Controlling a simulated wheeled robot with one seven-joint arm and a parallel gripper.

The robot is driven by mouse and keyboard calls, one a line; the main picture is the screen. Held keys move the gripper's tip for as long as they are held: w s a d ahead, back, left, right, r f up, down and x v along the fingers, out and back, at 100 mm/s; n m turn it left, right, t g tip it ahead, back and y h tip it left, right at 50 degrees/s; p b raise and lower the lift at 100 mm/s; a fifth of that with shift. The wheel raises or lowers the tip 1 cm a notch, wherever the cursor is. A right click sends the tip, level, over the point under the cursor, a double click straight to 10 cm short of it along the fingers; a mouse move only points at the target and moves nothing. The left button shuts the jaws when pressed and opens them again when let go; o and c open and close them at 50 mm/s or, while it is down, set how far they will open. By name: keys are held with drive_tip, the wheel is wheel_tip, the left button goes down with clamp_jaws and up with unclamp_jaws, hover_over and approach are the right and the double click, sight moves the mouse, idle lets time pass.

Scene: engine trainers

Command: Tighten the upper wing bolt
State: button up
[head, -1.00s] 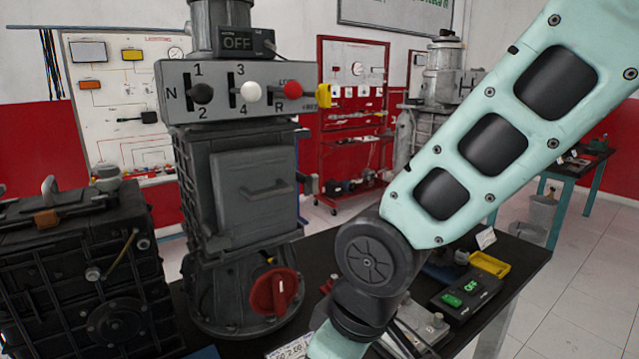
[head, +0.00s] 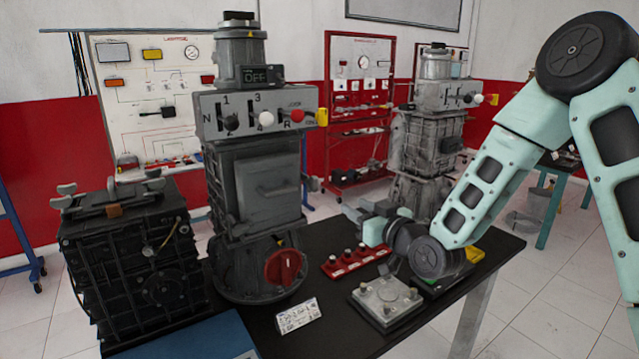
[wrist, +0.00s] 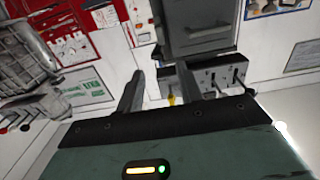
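Pale metal wing bolts stand on top of a black ribbed engine box at the left in the head view, one at its left end (head: 66,189) and one at its right end (head: 154,174). I cannot tell which one is the upper wing bolt. My gripper (head: 352,212) is well to the right of the box, above the bench and beside the tall grey gearbox unit. In the wrist view, the two fingers of my gripper (wrist: 160,72) stand apart with nothing between them, so it is open. No wing bolt is clear in the wrist view.
The tall grey gearbox unit (head: 262,185) with a red knob (head: 284,267) stands between the box and my gripper. A red tray (head: 352,262), a grey plate (head: 386,300) and a white label card (head: 298,316) lie on the dark bench (head: 332,330). Another grey unit (head: 425,150) stands behind.

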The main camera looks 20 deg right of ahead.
sight(316, 184)
drive_tip(key=p+x, duration=0.5)
drive_tip(key=x, duration=1)
drive_tip(key=shift+w+a+p, duration=0.1)
drive_tip(key=shift+w+p, duration=0.1)
drive_tip(key=shift+p, duration=0.1)
drive_tip(key=shift+w+a+f, duration=0.1)
drive_tip(key=shift+w+a, duration=0.1)
drive_tip(key=shift+w, duration=0.5)
clamp_jaws()
